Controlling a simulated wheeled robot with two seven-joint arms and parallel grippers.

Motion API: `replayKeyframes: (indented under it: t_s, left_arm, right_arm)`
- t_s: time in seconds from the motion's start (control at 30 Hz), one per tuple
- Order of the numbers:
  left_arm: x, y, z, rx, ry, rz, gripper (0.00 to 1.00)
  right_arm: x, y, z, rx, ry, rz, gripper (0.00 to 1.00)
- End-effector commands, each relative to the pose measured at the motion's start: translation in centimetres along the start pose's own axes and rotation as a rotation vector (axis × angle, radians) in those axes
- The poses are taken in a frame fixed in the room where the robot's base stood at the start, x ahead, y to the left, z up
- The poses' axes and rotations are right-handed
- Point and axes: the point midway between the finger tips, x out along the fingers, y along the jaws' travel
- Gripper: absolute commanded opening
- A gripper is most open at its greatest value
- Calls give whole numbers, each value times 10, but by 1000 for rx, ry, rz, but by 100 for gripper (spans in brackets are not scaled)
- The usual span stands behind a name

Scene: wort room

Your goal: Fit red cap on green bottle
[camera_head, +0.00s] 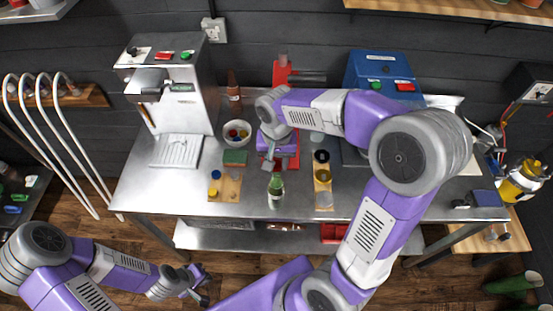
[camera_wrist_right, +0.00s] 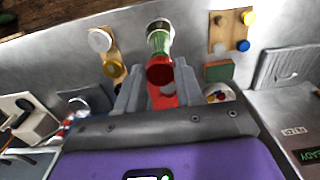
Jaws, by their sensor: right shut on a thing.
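The green bottle (camera_head: 276,188) stands upright near the front edge of the steel table, and it also shows in the right wrist view (camera_wrist_right: 160,42). My right gripper (camera_head: 270,165) is just behind the bottle's top in the head view. In the right wrist view, its fingers (camera_wrist_right: 159,72) are shut on the red cap (camera_wrist_right: 160,71), which lines up with the near end of the bottle. I cannot tell whether cap and bottle touch. The cap cannot be made out in the head view. My left gripper (camera_head: 201,285) is open and empty, low in front of the table.
A red bench tool (camera_head: 282,75) stands behind my right gripper. A bowl of caps (camera_head: 237,133), a green sponge (camera_head: 235,157) and a wooden board (camera_head: 225,187) lie left of the bottle. Another board with jars (camera_head: 322,178) lies right. A blue machine (camera_head: 384,68) stands behind.

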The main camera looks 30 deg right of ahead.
Motion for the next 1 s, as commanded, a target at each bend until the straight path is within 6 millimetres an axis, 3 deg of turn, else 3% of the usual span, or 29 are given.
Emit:
replayKeyframes:
  t_s: [1.0]
  left_arm:
    - [6,-2,0,0,0,0,0]
  right_arm:
    - [8,0,2,0,1,0,9]
